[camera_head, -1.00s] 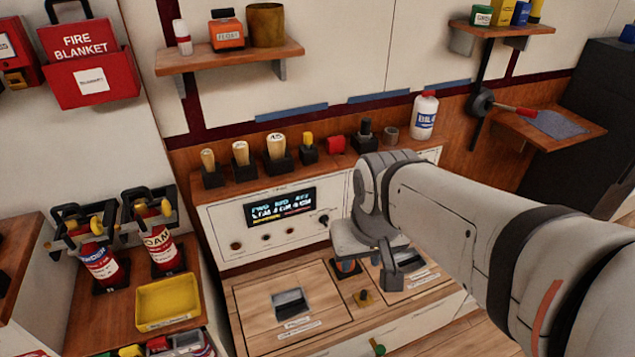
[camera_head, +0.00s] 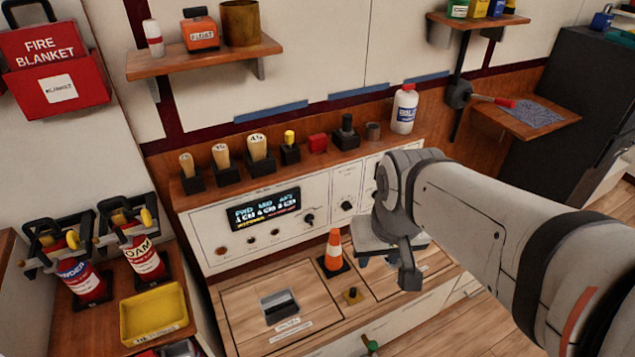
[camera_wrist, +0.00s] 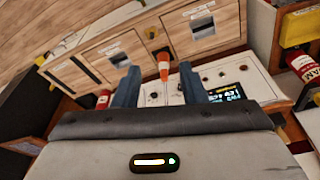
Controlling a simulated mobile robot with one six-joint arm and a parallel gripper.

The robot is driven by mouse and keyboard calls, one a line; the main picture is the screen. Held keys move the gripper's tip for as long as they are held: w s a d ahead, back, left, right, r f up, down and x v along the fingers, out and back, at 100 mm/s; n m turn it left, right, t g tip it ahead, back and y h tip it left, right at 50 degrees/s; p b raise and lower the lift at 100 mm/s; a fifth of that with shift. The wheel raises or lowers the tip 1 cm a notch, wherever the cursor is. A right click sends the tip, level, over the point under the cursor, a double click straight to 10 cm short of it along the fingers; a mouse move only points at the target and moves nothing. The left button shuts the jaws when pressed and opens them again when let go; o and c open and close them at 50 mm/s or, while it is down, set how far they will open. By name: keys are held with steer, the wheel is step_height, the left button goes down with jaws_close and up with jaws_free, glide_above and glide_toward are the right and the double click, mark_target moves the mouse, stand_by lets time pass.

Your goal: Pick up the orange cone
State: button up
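The orange cone (camera_head: 333,250) has a white band and a dark square base. It stands upright on the wooden top in front of the control panel, left of my gripper (camera_head: 386,264) in the head view. In the wrist view the cone (camera_wrist: 163,66) appears between the two blue-grey fingers of my gripper (camera_wrist: 159,78), farther off than the fingertips. The fingers are spread wide and nothing is held. The cone's whole body shows in the head view.
Beside the cone are a small brass knob (camera_head: 351,295) and a recessed hatch handle (camera_head: 279,306). The control panel (camera_head: 235,240) rises behind. A ledge above it holds stamps and a white bottle (camera_head: 404,110). A yellow tray (camera_head: 152,315) stands at left.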

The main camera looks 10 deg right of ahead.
mark_target(335, 237)
steer(key=shift+o, duration=0.4)
